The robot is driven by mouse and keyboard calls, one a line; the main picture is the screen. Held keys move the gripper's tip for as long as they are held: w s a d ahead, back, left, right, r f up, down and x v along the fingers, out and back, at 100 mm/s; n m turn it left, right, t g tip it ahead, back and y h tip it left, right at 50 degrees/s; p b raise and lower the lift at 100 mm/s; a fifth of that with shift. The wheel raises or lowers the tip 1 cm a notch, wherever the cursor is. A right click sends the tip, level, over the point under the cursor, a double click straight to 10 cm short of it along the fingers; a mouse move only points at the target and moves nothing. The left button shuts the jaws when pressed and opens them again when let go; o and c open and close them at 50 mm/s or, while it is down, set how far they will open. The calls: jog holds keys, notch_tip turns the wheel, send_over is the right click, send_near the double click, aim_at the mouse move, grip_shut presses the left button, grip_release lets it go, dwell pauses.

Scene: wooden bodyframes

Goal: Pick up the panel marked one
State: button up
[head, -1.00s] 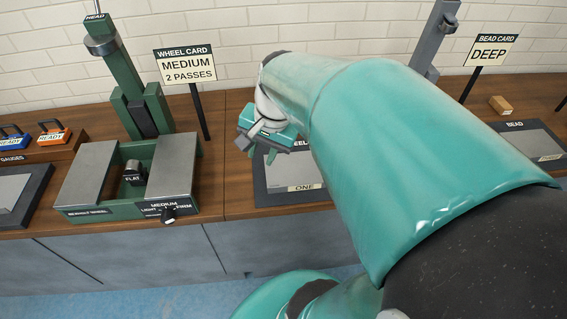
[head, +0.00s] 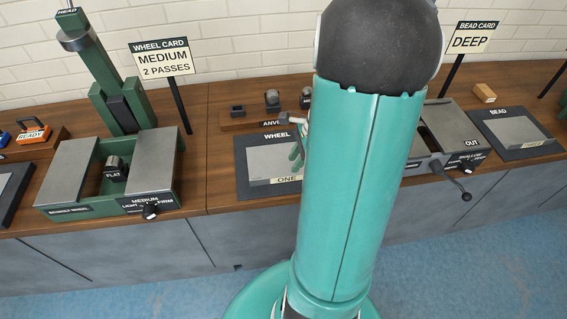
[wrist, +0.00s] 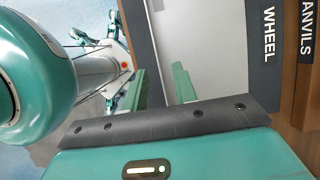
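The panel marked ONE (head: 265,161) is a flat light-grey sheet lying on the dark WHEEL mat (head: 242,184). Its ONE label is at the front edge, and my arm hides its right part. The panel also shows in the wrist view (wrist: 212,45) as a pale sheet. My gripper (wrist: 162,85) has two green fingers standing apart, with nothing seen held between them. In the head view only a bit of my gripper (head: 296,150) shows beside my arm, over the panel's right side. I cannot tell whether the fingers touch the panel.
An anvils rack (head: 238,122) stands behind the mat; its label shows at the right in the wrist view. The green wheel machine (head: 160,173) is to the left. A grey bead machine (head: 428,150) and the BEAD mat (head: 535,152) are to the right.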

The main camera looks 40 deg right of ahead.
jog(key=shift+s+x, duration=0.1)
jog(key=shift+x, duration=1.45)
jog(key=shift+s+x, duration=0.15)
jog(key=shift+x, duration=1.45)
grip_shut()
